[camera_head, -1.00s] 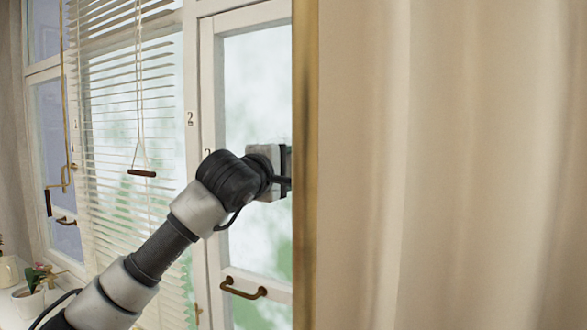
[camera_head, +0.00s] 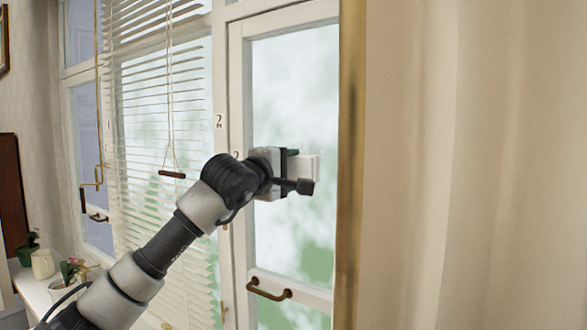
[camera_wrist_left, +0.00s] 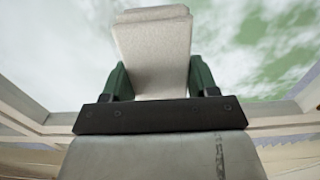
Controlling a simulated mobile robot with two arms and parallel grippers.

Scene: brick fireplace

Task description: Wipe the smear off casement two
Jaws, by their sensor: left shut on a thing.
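Casement two (camera_head: 240,120) is the white-framed window marked 2 in the head view, with a brown handle (camera_head: 268,290) low on its frame. Its glass (camera_head: 290,90) shows cloudy white and green; I cannot tell a smear from the view through it. My left gripper (camera_head: 303,172) is in front of the middle of the pane, shut on a whitish pad (camera_head: 308,165). In the left wrist view, the pad (camera_wrist_left: 152,55) stands between the green fingers and points toward the glass. Whether it touches the glass is unclear. My right gripper is out of view.
A beige curtain (camera_head: 450,150) and its brass-coloured vertical edge (camera_head: 350,170) stand close on the right. A slatted blind (camera_head: 150,120) with a wooden pull (camera_head: 171,174) hangs at the left. Potted plants (camera_head: 68,275) and a cream pot (camera_head: 42,264) stand on the sill at lower left.

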